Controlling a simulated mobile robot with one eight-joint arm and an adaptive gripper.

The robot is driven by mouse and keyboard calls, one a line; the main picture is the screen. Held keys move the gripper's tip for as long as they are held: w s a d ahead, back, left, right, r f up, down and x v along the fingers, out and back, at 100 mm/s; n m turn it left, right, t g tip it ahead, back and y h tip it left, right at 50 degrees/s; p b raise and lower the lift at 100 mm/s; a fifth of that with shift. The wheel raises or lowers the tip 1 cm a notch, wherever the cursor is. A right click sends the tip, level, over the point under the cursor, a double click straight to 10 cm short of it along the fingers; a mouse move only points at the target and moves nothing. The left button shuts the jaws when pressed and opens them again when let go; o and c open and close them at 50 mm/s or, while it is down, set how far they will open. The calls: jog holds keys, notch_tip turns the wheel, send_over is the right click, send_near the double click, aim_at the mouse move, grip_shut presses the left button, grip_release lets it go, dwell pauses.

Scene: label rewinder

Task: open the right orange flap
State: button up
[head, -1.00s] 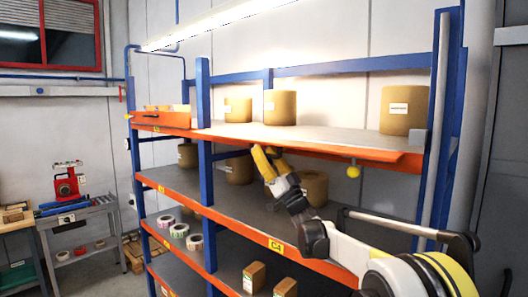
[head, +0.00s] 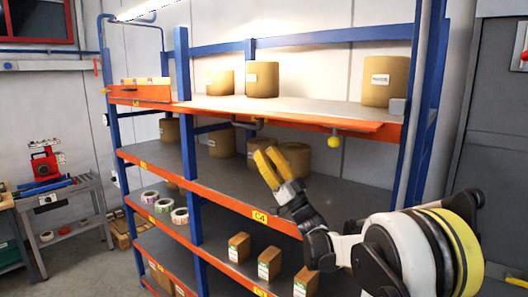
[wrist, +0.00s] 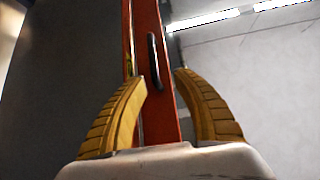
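The right orange flap (head: 285,116) sticks out roughly level from the front of the top shelf, right of the blue middle post. A dark handle (head: 255,125) hangs under it. In the wrist view an orange strip (wrist: 148,30) with a dark handle (wrist: 154,62) runs lengthwise beyond my fingers. My gripper (head: 266,152) is below the flap, in front of the second shelf level, apart from the handle. In the wrist view my gripper (wrist: 162,76) has its fingers spread with nothing held. The left orange flap (head: 140,93) stands upright.
Brown rolls (head: 262,79) stand on the top shelf (head: 310,106). A yellow ball (head: 334,141) hangs under its right part. A blue post (head: 186,130) stands left of my gripper.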

aim_at(263, 128)
jog(key=c, duration=0.5)
jog(key=shift+d+n, duration=0.1)
jog(key=shift+n, duration=0.4)
grip_shut()
jog(key=s+d+f+m+g+y, duration=0.1)
jog(key=s+d+f+m, duration=0.15)
jog(key=m, duration=1.45)
jog(key=s+d+f+m+g+y, duration=0.1)
jog(key=s+d+m+g, duration=0.15)
jog(key=m, duration=1.45)
jog(key=shift+t, duration=0.45)
jog(key=x, duration=0.4)
jog(key=s+d+r+p+x, duration=0.1)
jog(key=x, duration=0.3)
jog(key=r+x, duration=0.1)
jog(key=x, duration=0.4)
jog(key=shift+s+d+r+p, duration=0.15)
jog(key=shift+s+d+p, duration=0.1)
jog(key=shift+d+p, duration=0.1)
jog(key=shift+a, duration=0.1)
